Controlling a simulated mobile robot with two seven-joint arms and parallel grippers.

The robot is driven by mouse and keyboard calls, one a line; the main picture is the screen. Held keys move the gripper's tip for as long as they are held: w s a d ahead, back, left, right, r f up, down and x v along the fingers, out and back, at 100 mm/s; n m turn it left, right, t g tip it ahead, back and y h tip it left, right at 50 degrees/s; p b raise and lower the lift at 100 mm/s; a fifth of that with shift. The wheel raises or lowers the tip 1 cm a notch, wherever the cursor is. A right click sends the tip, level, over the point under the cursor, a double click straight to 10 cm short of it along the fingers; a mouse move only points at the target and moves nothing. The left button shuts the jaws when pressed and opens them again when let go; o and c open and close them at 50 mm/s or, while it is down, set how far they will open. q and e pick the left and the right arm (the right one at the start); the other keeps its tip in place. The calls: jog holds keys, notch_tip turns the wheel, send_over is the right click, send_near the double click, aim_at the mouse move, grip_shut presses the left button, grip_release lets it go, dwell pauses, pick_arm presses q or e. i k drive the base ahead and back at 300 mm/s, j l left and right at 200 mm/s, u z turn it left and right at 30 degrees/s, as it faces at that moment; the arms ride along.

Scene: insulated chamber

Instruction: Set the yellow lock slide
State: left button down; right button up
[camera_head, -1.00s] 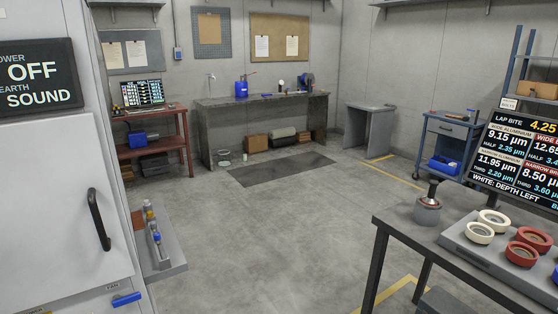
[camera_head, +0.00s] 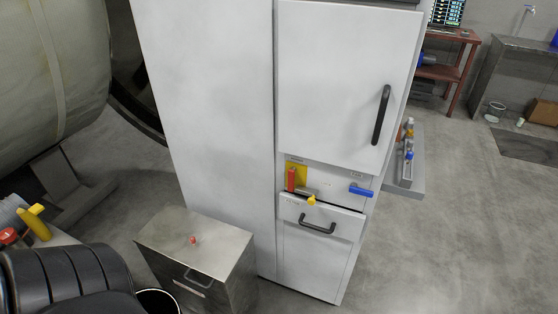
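A small yellow piece (camera_head: 312,200), which looks like the lock slide, sits on the front of the white cabinet (camera_head: 345,85). It is at the right end of a short grey bar, just above the drawer (camera_head: 320,218) with a black handle. A red lever (camera_head: 291,179) stands upright in front of a yellow plate (camera_head: 298,167), up and left of the yellow piece. A blue handle (camera_head: 360,190) lies roughly level to the right. Neither of my grippers is in view.
A metal box (camera_head: 195,245) with a red knob on top stands on the floor left of the cabinet. A black ribbed object (camera_head: 70,275) and a yellow handle (camera_head: 35,222) fill the lower left.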

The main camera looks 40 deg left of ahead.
aim_at(313, 194)
jog(key=u, duration=1.1)
